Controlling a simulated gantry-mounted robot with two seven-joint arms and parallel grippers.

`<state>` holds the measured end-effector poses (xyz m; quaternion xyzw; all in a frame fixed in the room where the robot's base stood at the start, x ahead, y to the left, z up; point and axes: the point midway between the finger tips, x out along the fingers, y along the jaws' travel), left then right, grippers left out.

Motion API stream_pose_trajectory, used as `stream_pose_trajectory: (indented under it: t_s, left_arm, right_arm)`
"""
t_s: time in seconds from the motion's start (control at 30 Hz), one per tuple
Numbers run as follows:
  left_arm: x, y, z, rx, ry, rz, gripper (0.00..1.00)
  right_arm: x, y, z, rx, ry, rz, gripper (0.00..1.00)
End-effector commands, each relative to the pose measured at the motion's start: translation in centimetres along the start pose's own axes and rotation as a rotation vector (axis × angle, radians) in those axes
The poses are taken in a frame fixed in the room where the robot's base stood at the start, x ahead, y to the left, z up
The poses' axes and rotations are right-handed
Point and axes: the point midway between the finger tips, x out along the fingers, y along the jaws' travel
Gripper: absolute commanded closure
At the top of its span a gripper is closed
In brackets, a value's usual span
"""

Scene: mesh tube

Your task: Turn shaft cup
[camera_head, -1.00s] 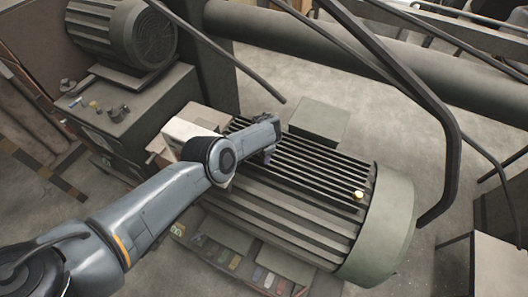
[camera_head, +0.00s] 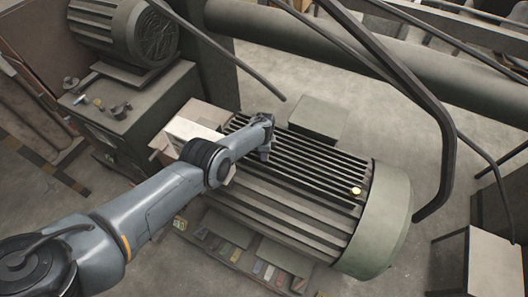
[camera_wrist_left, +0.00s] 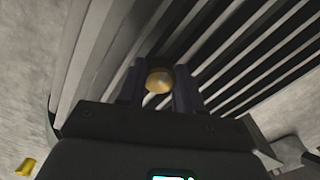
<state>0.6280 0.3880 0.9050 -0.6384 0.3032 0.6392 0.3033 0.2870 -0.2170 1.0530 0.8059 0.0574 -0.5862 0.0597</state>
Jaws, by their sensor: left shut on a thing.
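My left gripper (camera_head: 265,155) points down over the dark cooling fins of a large green-grey motor (camera_head: 390,222). In the left wrist view, the two dark fingers (camera_wrist_left: 158,90) are shut on a small round brass-coloured piece (camera_wrist_left: 158,80), which looks like the cup. The fingers and wrist hide most of it in the head view. The motor's fins (camera_wrist_left: 255,65) run behind the fingers in the wrist view. I cannot tell whether the held piece touches the motor. My right gripper is not in view.
A dark bent bar (camera_head: 425,90) crosses the right side.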

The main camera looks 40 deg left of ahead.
Motion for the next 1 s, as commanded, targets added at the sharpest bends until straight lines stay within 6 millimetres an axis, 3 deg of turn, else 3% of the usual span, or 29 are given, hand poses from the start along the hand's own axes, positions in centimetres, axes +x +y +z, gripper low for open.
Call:
stream_pose_trajectory:
  t_s: [0.3, 0.33, 0.47, 1.0]
  left_arm:
    - [-0.13, -0.02, -0.15, 0.002, 0.002, 0.000, 0.95]
    - [-0.13, -0.02, -0.15, 0.002, 0.002, 0.000, 0.60]
    - [-0.10, -0.02, -0.11, 0.001, 0.002, 0.000, 0.41]
    - [-1.02, -0.02, -0.03, 0.000, 0.001, 0.000, 0.40]
  right_arm:
    - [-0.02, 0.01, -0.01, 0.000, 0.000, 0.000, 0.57]
    - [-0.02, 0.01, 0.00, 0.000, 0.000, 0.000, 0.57]
    - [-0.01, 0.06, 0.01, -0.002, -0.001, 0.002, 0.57]
    - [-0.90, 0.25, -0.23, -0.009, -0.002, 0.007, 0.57]
